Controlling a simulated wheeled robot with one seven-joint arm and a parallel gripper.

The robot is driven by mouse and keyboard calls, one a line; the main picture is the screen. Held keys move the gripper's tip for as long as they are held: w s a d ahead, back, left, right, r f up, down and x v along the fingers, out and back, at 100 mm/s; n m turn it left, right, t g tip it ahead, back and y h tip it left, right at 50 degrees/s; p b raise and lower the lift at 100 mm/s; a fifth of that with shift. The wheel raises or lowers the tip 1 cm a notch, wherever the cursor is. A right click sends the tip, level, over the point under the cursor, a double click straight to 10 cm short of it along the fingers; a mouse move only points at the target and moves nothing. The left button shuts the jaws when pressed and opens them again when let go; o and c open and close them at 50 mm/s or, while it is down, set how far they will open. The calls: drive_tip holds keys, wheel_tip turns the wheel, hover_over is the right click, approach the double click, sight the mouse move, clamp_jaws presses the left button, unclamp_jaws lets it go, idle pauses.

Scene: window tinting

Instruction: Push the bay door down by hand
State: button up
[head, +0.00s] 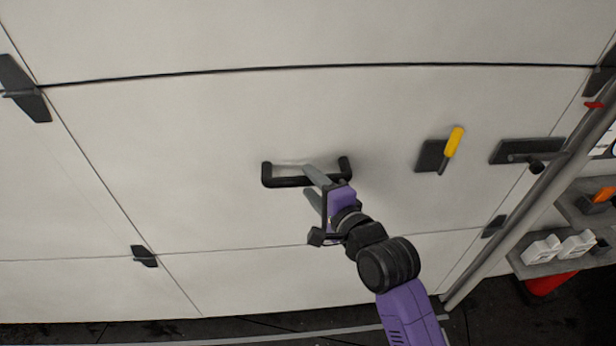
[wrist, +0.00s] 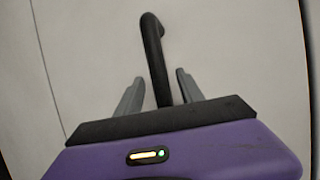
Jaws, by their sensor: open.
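The bay door (head: 200,130) is a large pale panelled door with dark seams and fills most of the head view. A black bar handle (head: 275,181) is fixed on its middle panel. My gripper (head: 309,184) is at the handle, its two grey fingers open, one above and one below the bar. In the wrist view the handle (wrist: 155,55) runs between the open fingers (wrist: 157,95), with a gap on both sides. The door's lower edge shows near the dark floor in the head view.
A yellow-handled latch (head: 454,142) on a dark plate and a dark bolt (head: 528,152) are to the right on the door. A grey pole (head: 560,175) and shelves with white items (head: 560,247) stand at the right. Dark floor (head: 180,334) shows below.

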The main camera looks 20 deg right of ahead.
drive_tip(key=shift+w+a+f, duration=0.1)
drive_tip(key=shift+w+f, duration=0.1)
drive_tip(key=shift+w, duration=0.75)
drive_tip(key=shift+c, duration=0.3)
clamp_jaws()
drive_tip(key=shift+f, duration=0.2)
idle(0.3)
